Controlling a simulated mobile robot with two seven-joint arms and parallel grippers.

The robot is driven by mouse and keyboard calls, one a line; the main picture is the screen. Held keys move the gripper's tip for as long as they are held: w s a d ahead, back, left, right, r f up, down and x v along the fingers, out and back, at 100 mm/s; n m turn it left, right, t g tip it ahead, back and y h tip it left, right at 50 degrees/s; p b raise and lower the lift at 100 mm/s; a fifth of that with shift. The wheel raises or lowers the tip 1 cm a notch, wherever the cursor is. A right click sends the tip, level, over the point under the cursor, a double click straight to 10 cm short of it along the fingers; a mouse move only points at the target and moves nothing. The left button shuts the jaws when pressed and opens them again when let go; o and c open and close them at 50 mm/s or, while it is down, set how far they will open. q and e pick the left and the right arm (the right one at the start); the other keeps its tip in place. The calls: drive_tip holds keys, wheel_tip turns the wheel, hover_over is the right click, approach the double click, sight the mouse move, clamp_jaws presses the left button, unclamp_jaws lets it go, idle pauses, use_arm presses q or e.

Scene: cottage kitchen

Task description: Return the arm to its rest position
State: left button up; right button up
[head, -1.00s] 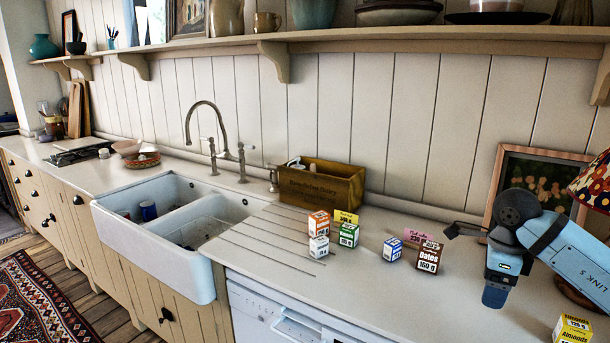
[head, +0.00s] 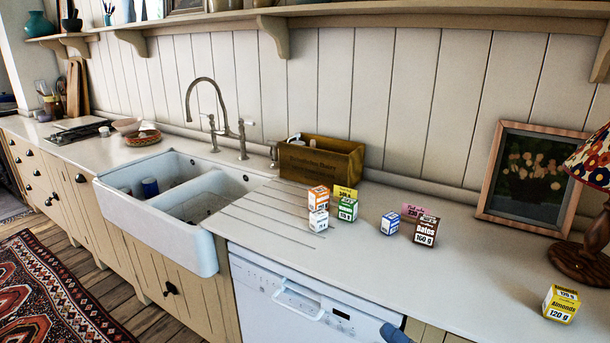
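Neither gripper shows in the head view. A small blue part of my arm (head: 395,333) shows at the bottom edge, in front of the counter; its gripper is out of view, so I cannot see its state. The small boxes stand on the counter: an orange one (head: 318,197), a green one (head: 348,209), a white one (head: 318,221), a blue and white one (head: 390,223), a brown Dates box (head: 426,230) and a yellow Almonds box (head: 561,303) at the right.
A wooden crate (head: 320,160) stands against the wall beside the tap (head: 241,135). The white double sink (head: 150,215) is at left. A lamp (head: 590,240) and a framed picture (head: 530,178) stand at right. The counter between the Dates and Almonds boxes is clear.

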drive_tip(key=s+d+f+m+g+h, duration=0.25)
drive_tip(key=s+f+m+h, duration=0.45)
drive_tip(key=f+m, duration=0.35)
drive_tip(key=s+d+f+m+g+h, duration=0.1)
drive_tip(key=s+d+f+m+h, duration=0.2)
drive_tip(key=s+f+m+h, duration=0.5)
use_arm(q)
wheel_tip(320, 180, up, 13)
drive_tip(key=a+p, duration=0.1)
drive_tip(key=p, duration=1.3)
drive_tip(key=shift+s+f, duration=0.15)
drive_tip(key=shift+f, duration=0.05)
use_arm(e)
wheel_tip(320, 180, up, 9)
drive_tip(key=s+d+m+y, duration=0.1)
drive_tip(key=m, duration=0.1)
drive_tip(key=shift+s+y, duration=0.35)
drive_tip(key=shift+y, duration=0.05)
